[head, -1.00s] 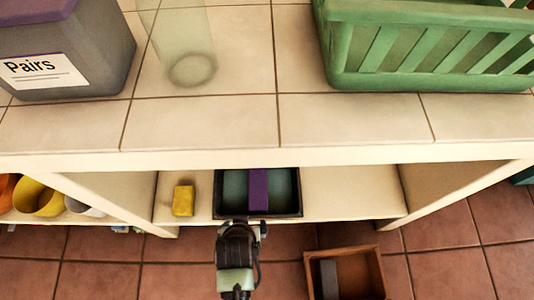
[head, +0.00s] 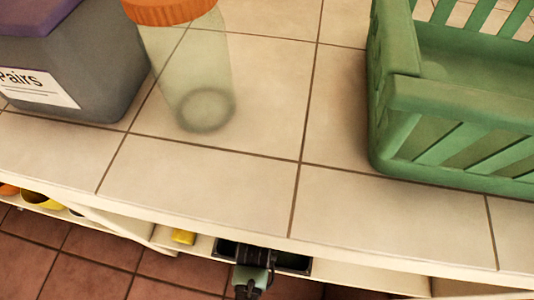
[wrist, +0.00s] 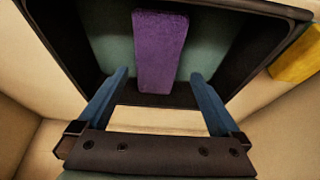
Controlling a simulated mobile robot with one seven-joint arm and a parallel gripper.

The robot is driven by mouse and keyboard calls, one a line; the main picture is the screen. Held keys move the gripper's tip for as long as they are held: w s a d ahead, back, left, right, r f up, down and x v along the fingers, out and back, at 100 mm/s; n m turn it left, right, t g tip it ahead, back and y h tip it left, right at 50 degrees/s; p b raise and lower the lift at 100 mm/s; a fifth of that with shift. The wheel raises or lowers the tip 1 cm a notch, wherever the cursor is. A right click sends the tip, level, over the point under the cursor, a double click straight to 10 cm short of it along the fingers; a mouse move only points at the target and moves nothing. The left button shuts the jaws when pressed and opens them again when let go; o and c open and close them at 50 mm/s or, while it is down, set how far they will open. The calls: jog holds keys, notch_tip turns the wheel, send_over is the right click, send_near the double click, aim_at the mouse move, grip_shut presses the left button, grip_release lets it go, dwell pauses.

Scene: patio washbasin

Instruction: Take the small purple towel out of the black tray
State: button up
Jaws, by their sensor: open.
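The small purple towel (wrist: 158,50) lies in the black tray (wrist: 58,40), across a flat teal surface, in the wrist view. The black tray also shows in the head view (head: 298,263) on the lower shelf, mostly hidden by the counter edge and my arm; the towel cannot be seen there. My gripper (wrist: 158,74) is open and empty. In the wrist view its two blue fingers stand apart, one to each side of the towel's near end. I cannot tell how far they are above it.
A yellow block (head: 183,237) sits beside the tray on the shelf. The tiled counter (head: 225,180) overhangs the shelf. On it stand a grey bin (head: 95,70) with a "Pairs" label, a clear jar (head: 195,75) with an orange lid, and a green crate (head: 450,100).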

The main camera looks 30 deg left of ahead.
jog(key=b+x, duration=0.2)
jog(key=x, duration=0.1)
jog(key=b+x, duration=0.1)
jog(key=x, duration=0.1)
jog(key=shift+s+d+f, duration=0.1)
jog(key=shift+d+f, duration=0.05)
jog(key=shift+d, duration=0.05)
